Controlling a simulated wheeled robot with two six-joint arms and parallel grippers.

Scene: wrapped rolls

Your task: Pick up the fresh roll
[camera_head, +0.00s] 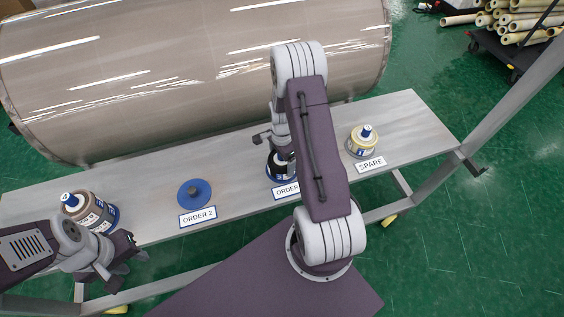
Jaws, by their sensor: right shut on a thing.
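A large roll in clear shiny wrap (190,75) lies behind the bench, beige-grey and longer than my arms' spread. No small object is marked as the fresh roll. My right gripper (277,148) is at the bench's middle, shut on a dark blue-banded container (280,170) behind an ORDER label; my arm hides much of it and the grip. My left gripper (138,252) is open and empty near the bench's front left edge, right of a brown container with a blue cap (92,212).
A grey bench (235,165) carries a blue disc with a dark knob (194,193) at the ORDER 2 label (198,217) and a yellowish container (362,143) at the SPARE label (371,165). A cart with tubes (515,25) stands far right.

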